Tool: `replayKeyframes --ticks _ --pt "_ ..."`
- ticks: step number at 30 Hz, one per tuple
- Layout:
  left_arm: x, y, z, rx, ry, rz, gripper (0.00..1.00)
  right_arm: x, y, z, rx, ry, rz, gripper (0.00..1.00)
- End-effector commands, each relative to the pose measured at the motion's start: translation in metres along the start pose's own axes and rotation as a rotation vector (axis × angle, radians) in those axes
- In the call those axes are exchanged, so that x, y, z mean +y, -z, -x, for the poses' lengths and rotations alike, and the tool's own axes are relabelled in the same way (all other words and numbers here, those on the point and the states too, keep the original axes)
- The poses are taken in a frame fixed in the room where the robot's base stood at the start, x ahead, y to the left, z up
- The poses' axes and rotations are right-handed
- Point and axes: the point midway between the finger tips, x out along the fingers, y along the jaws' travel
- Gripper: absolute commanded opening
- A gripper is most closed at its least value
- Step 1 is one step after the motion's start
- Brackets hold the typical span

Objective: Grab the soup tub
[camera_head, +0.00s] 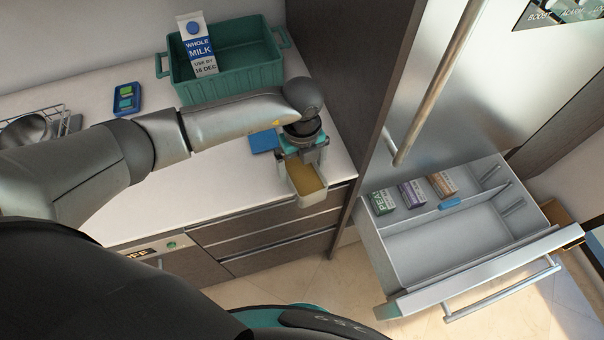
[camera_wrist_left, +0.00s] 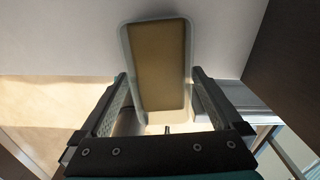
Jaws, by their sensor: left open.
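The soup tub (camera_head: 306,181) is a pale, clear rectangular container with yellow-brown contents. It sits at the front edge of the white counter near the tall cabinet panel. My left gripper (camera_head: 302,157) is right above it, pointing down. In the left wrist view the tub (camera_wrist_left: 158,62) lies between and beyond the two fingers of the left gripper (camera_wrist_left: 165,105), which are spread apart with one on each side. I cannot tell whether the fingers touch the tub. My right gripper is not in view.
A green crate (camera_head: 232,78) holding a milk carton (camera_head: 198,48) stands at the back of the counter. A blue item (camera_head: 263,141) lies by the gripper, and a blue device (camera_head: 127,98) lies farther left. An open drawer (camera_head: 450,245) with small boxes juts out at right.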

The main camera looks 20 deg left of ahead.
Motion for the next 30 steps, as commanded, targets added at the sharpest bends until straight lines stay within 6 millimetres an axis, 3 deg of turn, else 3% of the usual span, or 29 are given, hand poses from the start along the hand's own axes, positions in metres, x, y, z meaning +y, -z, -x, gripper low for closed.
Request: replayKeyframes --ticks 6,14,30 --pt "-0.001 0.0 -0.025 0.001 0.0 0.0 1.0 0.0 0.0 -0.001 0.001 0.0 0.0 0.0" --pt "0.0 0.0 -0.027 0.0 0.0 -0.001 1.0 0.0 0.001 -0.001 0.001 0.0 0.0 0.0" --pt "-0.001 -0.001 -0.026 0.0 0.001 0.0 0.4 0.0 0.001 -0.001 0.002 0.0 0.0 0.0"
